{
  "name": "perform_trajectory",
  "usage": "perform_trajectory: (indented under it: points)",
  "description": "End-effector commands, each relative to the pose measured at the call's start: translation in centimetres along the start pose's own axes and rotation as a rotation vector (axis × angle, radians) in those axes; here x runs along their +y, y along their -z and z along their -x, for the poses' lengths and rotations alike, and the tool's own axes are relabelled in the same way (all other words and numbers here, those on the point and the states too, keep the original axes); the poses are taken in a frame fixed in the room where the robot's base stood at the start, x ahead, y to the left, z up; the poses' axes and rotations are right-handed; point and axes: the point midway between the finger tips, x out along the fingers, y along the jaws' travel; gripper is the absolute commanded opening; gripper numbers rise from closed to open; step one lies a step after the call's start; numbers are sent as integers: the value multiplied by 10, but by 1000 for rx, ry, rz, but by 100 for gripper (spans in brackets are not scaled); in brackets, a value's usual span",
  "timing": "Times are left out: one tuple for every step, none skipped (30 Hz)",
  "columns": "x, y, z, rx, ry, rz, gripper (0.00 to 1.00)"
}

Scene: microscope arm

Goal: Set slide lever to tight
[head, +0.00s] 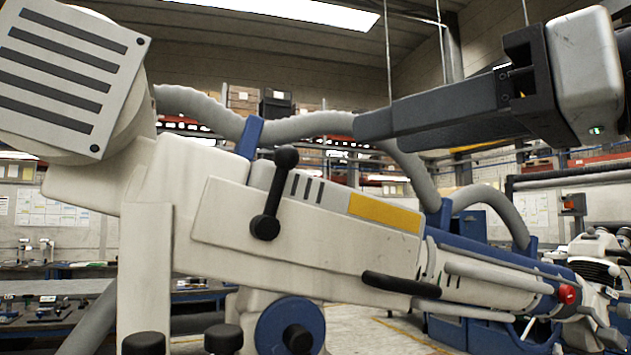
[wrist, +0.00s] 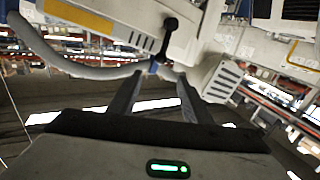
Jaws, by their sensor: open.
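The black lever (head: 274,198) with rounded knobs at both ends sits on the side of the white microscope arm (head: 225,225). It stands nearly upright, its upper knob leaning slightly right, left of several dark slots. In the wrist view, the lever (wrist: 167,42) shows just beyond the fingertips. My gripper (head: 362,125) reaches in from the right in the head view, its tips up and right of the lever and apart from it. In the wrist view, my gripper (wrist: 160,74) is open, with nothing between the two fingers. No tight marking is readable.
A yellow panel (head: 384,213) lies right of the slots. A grey hose (head: 310,124) runs behind the arm near my fingertips. A black handle (head: 400,284) and a blue wheel (head: 285,326) are lower down. A white slotted box (head: 65,75) is at upper left.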

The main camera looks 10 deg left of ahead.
Motion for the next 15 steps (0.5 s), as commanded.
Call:
perform_trajectory:
  points:
    - [0, 1, -4, 1, 4, 0, 45]
    - [-1, 1, -7, -1, 4, 1, 45]
    - [-1, 1, -12, -3, 4, 1, 45]
    - [-1, 1, -17, -3, 4, 0, 45]
    - [-1, 1, -22, -3, 4, 0, 45]
    - [-1, 0, -30, -6, 4, 1, 45]
    - [-1, 0, -36, -5, 4, 0, 45]
    - [-1, 0, -42, -6, 4, 0, 45]
    - [-2, 0, -52, -7, 4, 0, 45]
    - [-2, 0, -58, -7, 4, 0, 45]
    - [-2, 0, -65, -7, 4, 0, 45]
    - [-1, 0, -74, -7, 3, -1, 45]
    - [-2, 0, -80, -7, 4, 0, 45]
    - [-2, 0, -87, -7, 4, 0, 45]
    - [-2, 0, -96, -7, 3, 0, 45]
